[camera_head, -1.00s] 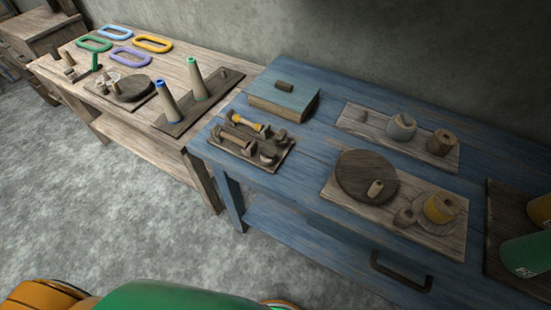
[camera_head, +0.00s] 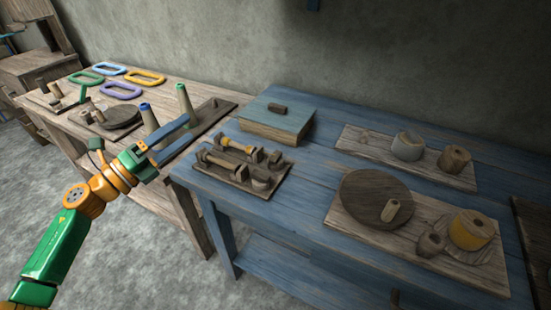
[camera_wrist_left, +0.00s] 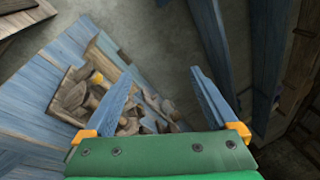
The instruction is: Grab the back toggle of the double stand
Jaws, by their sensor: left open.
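A dark wooden stand (camera_head: 215,172) lies on the near left corner of the blue table. It carries two dumbbell-shaped toggles side by side. The back toggle (camera_head: 236,146) has a yellow part; the front toggle (camera_head: 222,164) is plain wood. My left gripper (camera_head: 178,132) is open and empty, left of the stand and apart from it, in front of the cones. In the left wrist view its blue fingers (camera_wrist_left: 162,75) are spread, and the stand (camera_wrist_left: 72,90) shows beyond them, partly hidden by the left finger. My right gripper is not in view.
A blue-topped box (camera_head: 278,125) stands behind the stand. Two cones, one blue-tipped (camera_head: 149,116) and one green-tipped (camera_head: 186,104), stand on the pale table to the left. A round dark disc (camera_head: 375,198) lies on a board to the right. Open floor separates the tables' fronts from me.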

